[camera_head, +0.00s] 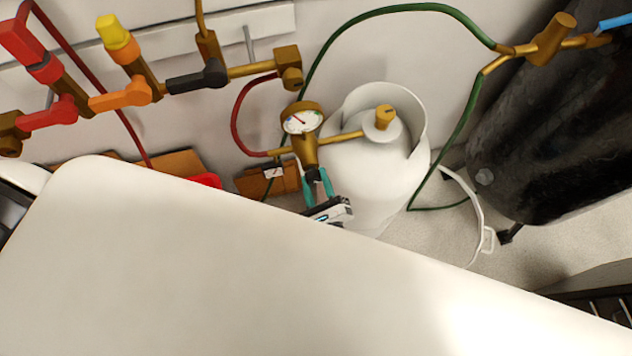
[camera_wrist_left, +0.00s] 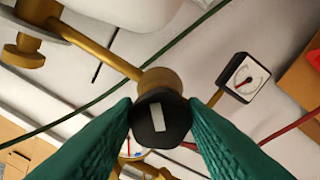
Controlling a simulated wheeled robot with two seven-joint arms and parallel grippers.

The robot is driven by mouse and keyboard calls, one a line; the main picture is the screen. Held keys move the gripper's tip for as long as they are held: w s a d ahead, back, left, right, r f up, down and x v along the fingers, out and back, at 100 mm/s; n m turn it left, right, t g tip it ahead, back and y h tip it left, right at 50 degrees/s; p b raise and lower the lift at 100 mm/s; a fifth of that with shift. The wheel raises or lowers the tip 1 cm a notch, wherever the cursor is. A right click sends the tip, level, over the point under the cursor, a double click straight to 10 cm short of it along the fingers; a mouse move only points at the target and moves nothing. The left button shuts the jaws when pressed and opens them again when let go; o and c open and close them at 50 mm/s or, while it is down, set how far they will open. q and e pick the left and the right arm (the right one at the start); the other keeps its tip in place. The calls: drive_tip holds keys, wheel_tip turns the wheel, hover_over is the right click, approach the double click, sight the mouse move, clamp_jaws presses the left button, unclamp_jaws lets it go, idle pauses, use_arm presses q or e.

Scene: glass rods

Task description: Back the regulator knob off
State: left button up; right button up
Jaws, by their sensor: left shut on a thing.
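The regulator (camera_head: 308,150) is brass, with a round white gauge (camera_head: 300,119) on top. It sits on a brass stem from a white gas cylinder (camera_head: 365,175). Its knob (camera_wrist_left: 160,122) is black with a white stripe, and faces the left wrist camera; the stripe leans slightly. My left gripper (camera_wrist_left: 160,106) has a teal finger on each side of the knob and is shut on it. In the head view my left gripper (camera_head: 315,176) is just below the regulator body, and the knob is mostly hidden there. My right gripper is in neither view.
A red hose (camera_head: 240,115) and a green hose (camera_head: 335,42) run near the regulator. Brass pipes with a red valve (camera_head: 50,112), an orange valve (camera_head: 120,97) and a black valve (camera_head: 197,80) line the wall. A dark cylinder (camera_head: 535,140) stands at right.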

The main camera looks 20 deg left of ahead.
use_arm(q)
drive_tip(key=shift+n, duration=0.3)
drive_tip(key=o, duration=1)
drive_tip(key=shift+s+d, duration=0.1)
drive_tip(key=b+v, duration=0.1)
drive_tip(key=v, duration=1.1)
drive_tip(key=shift+b, duration=0.35)
